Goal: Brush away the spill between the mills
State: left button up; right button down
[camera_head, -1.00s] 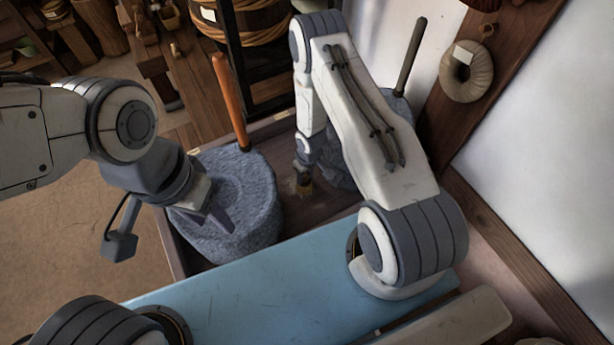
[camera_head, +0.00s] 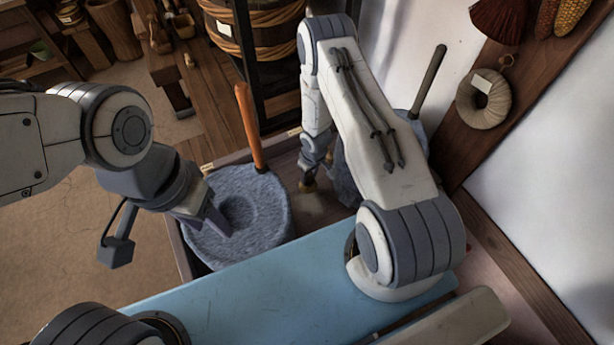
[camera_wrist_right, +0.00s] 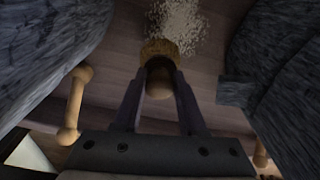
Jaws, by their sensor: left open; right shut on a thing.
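The left mill (camera_head: 262,212) is a round grey stone with an upright orange handle (camera_head: 250,128). The right mill (camera_head: 345,182), with a dark handle (camera_head: 428,82), is partly hidden behind my right arm. My right gripper (camera_head: 309,174) is low between the mills, shut on a small brush (camera_head: 306,187). In the right wrist view the brush (camera_wrist_right: 160,48) has a round wooden knob and tan bristles, pointing at the pale, grainy spill (camera_wrist_right: 180,20) on the boards. The spill also shows faintly in the head view (camera_head: 318,204). My left gripper (camera_head: 214,217) is open, by the left mill's top.
Mill stones crowd both sides of the brush in the wrist view. A turned wooden piece (camera_wrist_right: 76,103) lies at left there. A straw ring (camera_head: 484,98) and corn cobs (camera_head: 560,14) hang on the right wall. A rope-bound tub (camera_head: 258,40) stands behind.

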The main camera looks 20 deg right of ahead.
jog(key=shift+r+p, duration=1.9)
jog(key=shift+r, duration=0.65)
